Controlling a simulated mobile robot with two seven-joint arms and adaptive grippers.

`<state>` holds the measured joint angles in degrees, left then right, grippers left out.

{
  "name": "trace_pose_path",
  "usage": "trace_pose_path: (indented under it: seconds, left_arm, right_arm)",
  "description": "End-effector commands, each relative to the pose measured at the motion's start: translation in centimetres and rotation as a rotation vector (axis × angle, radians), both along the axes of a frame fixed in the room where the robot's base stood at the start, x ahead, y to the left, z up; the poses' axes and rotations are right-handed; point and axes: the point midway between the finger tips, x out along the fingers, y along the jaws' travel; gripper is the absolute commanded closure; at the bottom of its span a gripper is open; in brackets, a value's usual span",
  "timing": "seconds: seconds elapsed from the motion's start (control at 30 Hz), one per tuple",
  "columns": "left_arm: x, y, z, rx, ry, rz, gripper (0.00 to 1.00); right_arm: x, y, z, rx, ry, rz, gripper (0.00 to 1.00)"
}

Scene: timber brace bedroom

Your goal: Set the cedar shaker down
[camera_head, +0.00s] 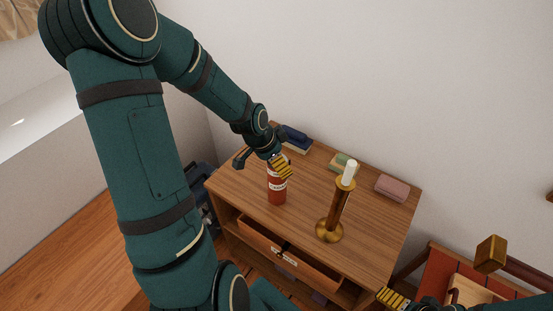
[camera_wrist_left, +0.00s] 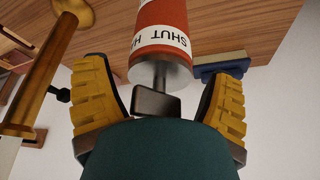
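A red cylinder with a white lettered band, which I take to be the cedar shaker (camera_head: 277,191), stands upright on the wooden cabinet top (camera_head: 250,196). In the left wrist view the shaker (camera_wrist_left: 161,30) shows its grey collar and a dark block at its end. My left gripper (camera_head: 280,166) is at the shaker's upper end. Its yellow ribbed fingers are spread on either side, with gaps between them and the dark block. My right gripper (camera_head: 393,298) is at the bottom edge of the head view, partly cut off, away from the shaker.
A brass candlestick (camera_head: 330,231) with a white candle (camera_head: 349,173) stands right of the shaker. A blue block (camera_head: 295,138), a green-tan block (camera_head: 344,162) and a pink block (camera_head: 391,188) lie along the back. The cabinet's drawer (camera_head: 290,258) is at the front. The top's left part is clear.

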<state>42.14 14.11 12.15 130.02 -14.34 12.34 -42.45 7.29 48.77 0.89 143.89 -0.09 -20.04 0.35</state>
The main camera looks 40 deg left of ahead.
Motion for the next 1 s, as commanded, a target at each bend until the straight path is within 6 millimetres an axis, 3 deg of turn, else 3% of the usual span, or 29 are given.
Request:
trace_pose_path:
  seconds: [0.37, 0.8, 1.0]
  left_arm:
    - [-0.1, 0.1, 0.7, 0.001, -0.001, 0.002, 0.18]
    - [-2.9, 1.1, 8.6, 0.004, -0.003, 0.002, 0.18]
    - [-3.9, 1.3, 10.9, 0.001, -0.001, 0.002, 0.18]
  right_arm:
    - [0.1, 0.0, 0.5, 0.0, -0.002, -0.002, 0.02]
    - [1.1, -0.2, 3.6, -0.005, -0.023, -0.019, 0.02]
    - [1.3, -0.2, 4.1, -0.007, -0.029, -0.023, 0.02]
